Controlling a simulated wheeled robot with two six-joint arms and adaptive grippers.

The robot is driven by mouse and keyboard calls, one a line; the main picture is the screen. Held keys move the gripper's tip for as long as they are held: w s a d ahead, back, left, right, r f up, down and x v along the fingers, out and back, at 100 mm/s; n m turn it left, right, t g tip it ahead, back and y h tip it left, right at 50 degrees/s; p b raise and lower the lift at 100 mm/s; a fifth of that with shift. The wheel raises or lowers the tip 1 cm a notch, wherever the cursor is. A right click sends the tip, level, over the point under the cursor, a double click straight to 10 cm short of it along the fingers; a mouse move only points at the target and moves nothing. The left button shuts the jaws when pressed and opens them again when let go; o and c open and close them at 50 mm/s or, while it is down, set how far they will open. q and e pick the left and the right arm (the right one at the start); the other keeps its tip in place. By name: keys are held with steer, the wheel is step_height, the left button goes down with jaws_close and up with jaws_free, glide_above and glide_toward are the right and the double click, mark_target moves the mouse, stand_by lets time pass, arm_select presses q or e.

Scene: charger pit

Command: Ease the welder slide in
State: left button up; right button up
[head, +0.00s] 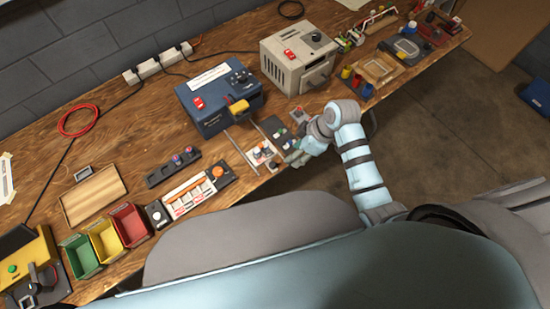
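The welder appears to be the blue machine (212,112) at the back middle of the bench, with a red switch, dark knobs and a yellow block on its front. Thin rails run from its front toward the bench's near edge, ending at a small pale carriage (262,153), which looks like the slide, drawn out. My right gripper (295,158) is low over the near edge, just right of the carriage. Its fingers are small and partly hidden by my wrist, so I cannot tell whether they are open or touching anything. My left gripper is out of view.
A dark panel with buttons (273,128) lies beside the rails. A beige machine (299,62) stands to the right. Bare wood shows around the red cable coil (78,121).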

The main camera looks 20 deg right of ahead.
steer(key=n, duration=0.2)
glide_toward(273, 164)
steer(key=b+x, duration=0.3)
steer(key=x, duration=0.5)
steer(key=shift+f+b, duration=0.25)
steer(key=shift+b, duration=0.15)
steer(key=shift+c, duration=0.6)
jaws_close()
